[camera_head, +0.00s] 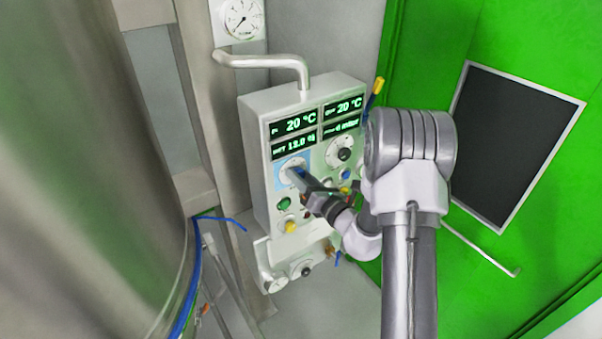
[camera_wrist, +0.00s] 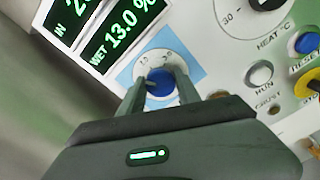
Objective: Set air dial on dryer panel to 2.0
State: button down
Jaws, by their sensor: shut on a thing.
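The dryer panel (camera_head: 256,190) is a pale box on the wall with green-lit displays at its top. The air dial (camera_wrist: 160,82) is a blue knob on a white round scale over a light blue square, left of the heat dial. My gripper (camera_wrist: 161,85) is shut on the blue knob, one finger on each side. The knob's pointer and most of the scale numbers are hidden or too small to read.
The heat dial (camera_head: 345,152) with a black knob sits right of the air dial; it also shows in the wrist view (camera_wrist: 262,5). A green button (camera_head: 284,204) and a yellow knob (camera_head: 291,226) lie below. A large steel vessel (camera_head: 90,180) stands at left.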

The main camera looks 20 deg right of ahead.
jog(key=m+p, duration=0.3)
jog(key=m, duration=0.3)
jog(key=shift+m+p, duration=0.3)
dwell(0.5)
jog(key=c, duration=0.9)
grip_release()
jog(key=shift+d, duration=0.1)
jog(key=shift+o, duration=0.2)
jog(key=s+d+b, duration=0.3)
jog(key=s, duration=1.4)
